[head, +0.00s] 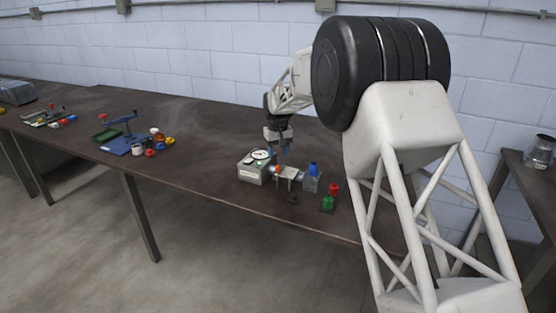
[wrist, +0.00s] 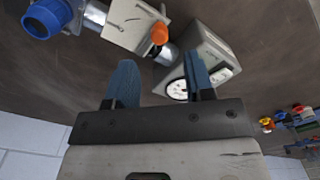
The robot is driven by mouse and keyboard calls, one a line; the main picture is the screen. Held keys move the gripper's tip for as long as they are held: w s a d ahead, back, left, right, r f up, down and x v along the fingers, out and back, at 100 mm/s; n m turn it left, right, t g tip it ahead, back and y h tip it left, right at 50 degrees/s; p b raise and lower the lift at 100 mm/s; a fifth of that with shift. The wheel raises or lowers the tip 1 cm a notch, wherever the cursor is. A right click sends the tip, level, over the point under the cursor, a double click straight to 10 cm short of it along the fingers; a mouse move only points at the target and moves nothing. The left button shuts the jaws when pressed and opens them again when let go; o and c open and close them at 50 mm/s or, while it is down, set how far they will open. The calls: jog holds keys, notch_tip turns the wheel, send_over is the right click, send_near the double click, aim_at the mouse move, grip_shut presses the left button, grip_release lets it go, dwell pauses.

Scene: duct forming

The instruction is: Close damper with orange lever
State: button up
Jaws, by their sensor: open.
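The orange lever (wrist: 160,33) sits beside a pale plate (wrist: 130,24) on the duct piece, close to a short silver pipe (wrist: 168,54). It is a small orange spot (head: 278,168) in the head view. A grey box with a round white dial (wrist: 178,89) adjoins the pipe; it also shows in the head view (head: 251,174). My gripper (wrist: 160,62) is open, its two blue fingers apart with nothing held. In the head view my gripper (head: 279,150) is over the dial box and duct.
A blue-capped fitting (head: 313,169) stands right of the duct, with red and green pieces (head: 328,202) beyond it near the table's front edge. Farther left are a blue stand (head: 126,142) and several coloured caps (head: 155,140). The table between is bare.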

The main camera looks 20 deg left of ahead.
jog(key=shift+r, duration=0.95)
jog(key=shift+d+r, duration=0.15)
jog(key=shift+d, duration=0.05)
jog(key=s+d+r+m, duration=0.1)
jog(key=s+d+r, duration=0.1)
jog(key=d+r, duration=0.35)
jog(key=s+d+r, duration=0.2)
jog(key=d, duration=0.6)
jog(key=s+d+r+m, duration=0.1)
jog(key=s+d+r, duration=0.1)
jog(key=d+r, duration=0.35)
jog(key=s+d+r+m+t, duration=0.1)
jog(key=s+d+r, duration=0.1)
jog(key=s+d, duration=0.55)
jog(key=s+d+r+m, duration=0.15)
jog(key=s+d, duration=0.25)
jog(key=d, duration=0.7)
jog(key=s+d+m+t, duration=0.1)
jog(key=s+d+m, duration=0.1)
jog(key=s+d, duration=1.2)
jog(key=s+d+f+m, duration=0.1)
jog(key=s+d+f, duration=0.2)
jog(key=s, duration=0.7)
jog(key=s+d+f+m, duration=0.1)
jog(key=s+d+f, duration=0.2)
jog(key=s, duration=0.7)
jog(key=shift+s+d+t, duration=0.3)
